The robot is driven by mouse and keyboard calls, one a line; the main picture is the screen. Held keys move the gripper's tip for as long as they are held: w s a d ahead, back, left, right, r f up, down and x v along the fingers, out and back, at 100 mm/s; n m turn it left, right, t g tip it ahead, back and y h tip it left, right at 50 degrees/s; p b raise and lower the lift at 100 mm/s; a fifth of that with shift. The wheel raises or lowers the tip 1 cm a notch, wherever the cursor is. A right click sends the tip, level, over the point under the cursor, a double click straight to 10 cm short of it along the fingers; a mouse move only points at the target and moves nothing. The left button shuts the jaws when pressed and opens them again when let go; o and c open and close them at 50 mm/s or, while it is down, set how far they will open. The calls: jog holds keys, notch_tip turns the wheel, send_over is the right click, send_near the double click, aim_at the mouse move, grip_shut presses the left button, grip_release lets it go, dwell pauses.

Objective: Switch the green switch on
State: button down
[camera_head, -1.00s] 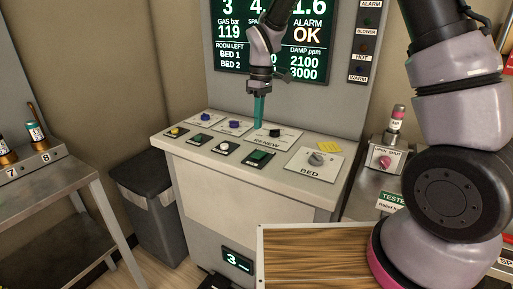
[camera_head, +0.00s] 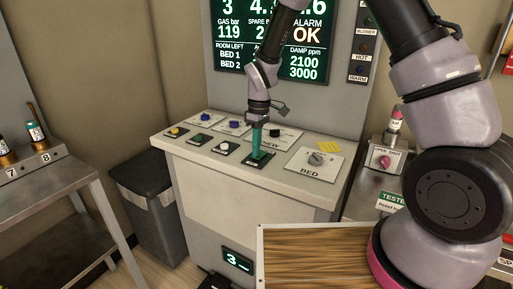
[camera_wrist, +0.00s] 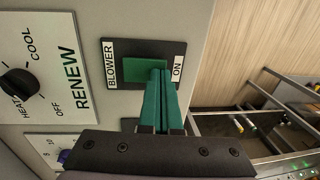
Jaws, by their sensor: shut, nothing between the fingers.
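The green switch (camera_wrist: 137,69) is a rocker on a dark plate in the wrist view, with the label BLOWER at its left and ON at its right. My gripper (camera_wrist: 159,75) is shut and empty, its teal fingertips over the rocker's ON end. Whether they touch it or only hover cannot be told. In the head view my gripper (camera_head: 256,157) points down at the dark plate (camera_head: 267,161) of the switch on the console's front row and hides part of it. The rocker's tilt is unclear.
The RENEW knob (camera_wrist: 18,82) is beside the switch, and the BED knob (camera_head: 316,159) stands to its right. Several other switches and blue knobs are to the left on the console (camera_head: 300,187). An upright display panel (camera_head: 298,50) rises behind.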

jog(key=shift+f, duration=0.1)
jog(key=shift+w+d+r, duration=0.3)
jog(key=shift+w+d, duration=0.05)
jog(key=shift+w, duration=0.25)
dwell(0.3)
notch_tip(320, 180, up, 14)
jog(key=s, duration=0.1)
jog(key=shift+s+a, duration=0.25)
jog(key=shift+a, duration=0.2)
jog(key=s+d+r+m+t+y, duration=0.1)
jog(key=s+d+r+m+t, duration=0.2)
jog(key=d+r, duration=0.4)
jog(key=s+d+r+m+t+y, duration=0.1)
jog(key=s+d+r+m, duration=0.1)
jog(key=d+r+m, duration=0.45)
jog(key=s+d+r+m+t, duration=0.4)
jog(key=s+d+r+m, duration=0.1)
jog(key=s+d, duration=0.6)
jog(key=shift+s+d+m, duration=0.3)
jog(key=shift+d+m, duration=0.1)
jog(key=shift+m, duration=0.35)
